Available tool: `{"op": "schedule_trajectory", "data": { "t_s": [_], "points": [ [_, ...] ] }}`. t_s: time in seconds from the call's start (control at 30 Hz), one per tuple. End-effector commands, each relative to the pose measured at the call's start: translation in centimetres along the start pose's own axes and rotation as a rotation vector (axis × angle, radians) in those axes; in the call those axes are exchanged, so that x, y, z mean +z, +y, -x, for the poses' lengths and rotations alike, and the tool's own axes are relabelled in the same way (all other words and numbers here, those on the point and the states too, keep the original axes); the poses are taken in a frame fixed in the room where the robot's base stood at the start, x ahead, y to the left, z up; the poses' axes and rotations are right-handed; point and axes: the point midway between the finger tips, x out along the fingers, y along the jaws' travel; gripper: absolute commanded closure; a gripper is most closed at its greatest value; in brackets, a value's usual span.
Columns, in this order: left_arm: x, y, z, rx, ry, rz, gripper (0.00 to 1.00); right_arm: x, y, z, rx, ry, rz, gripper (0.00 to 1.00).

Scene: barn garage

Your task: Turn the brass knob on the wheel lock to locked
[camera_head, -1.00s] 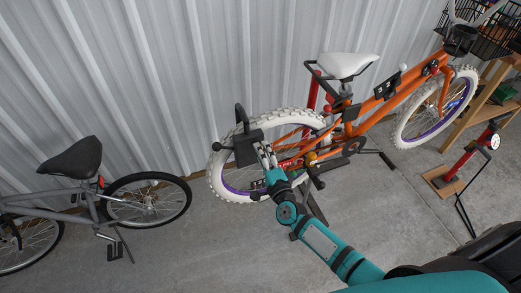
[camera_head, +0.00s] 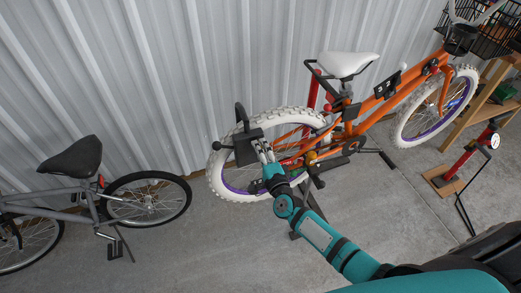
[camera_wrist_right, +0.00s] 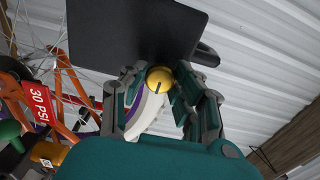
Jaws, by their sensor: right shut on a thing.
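The wheel lock (camera_head: 247,148) is a dark grey block with a black shackle at the rear white tyre of the orange bike. In the right wrist view its dark body (camera_wrist_right: 135,30) fills the top. The round brass knob (camera_wrist_right: 159,79) shows below that body, with a dark mark on its face pointing down. My right gripper (camera_head: 265,155) reaches up to the lock, its fingers shut on the knob from both sides, as the right wrist view (camera_wrist_right: 160,88) shows. The knob is hidden in the head view. My left gripper is not in view.
The orange bike (camera_head: 375,103) leans across the middle on a stand. A grey bike (camera_head: 75,200) stands at the left by the corrugated wall (camera_head: 150,70). A red floor pump (camera_head: 462,160) and wooden shelf (camera_head: 485,100) are at the right. Concrete floor between is open.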

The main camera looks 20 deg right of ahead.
Motion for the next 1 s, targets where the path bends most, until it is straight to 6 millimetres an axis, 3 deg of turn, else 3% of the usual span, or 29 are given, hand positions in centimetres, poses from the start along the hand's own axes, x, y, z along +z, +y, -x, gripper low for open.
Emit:
{"op": "schedule_trajectory", "data": {
  "t_s": [0.37, 1.0],
  "points": [
    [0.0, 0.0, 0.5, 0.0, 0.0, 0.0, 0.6, 0.0, -0.1, 0.0, 0.001, 0.001, 0.099, 1.0],
    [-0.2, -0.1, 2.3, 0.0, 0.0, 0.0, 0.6, 0.0, -0.1, 0.0, 0.002, 0.0, 0.67, 1.0]
  ]
}}
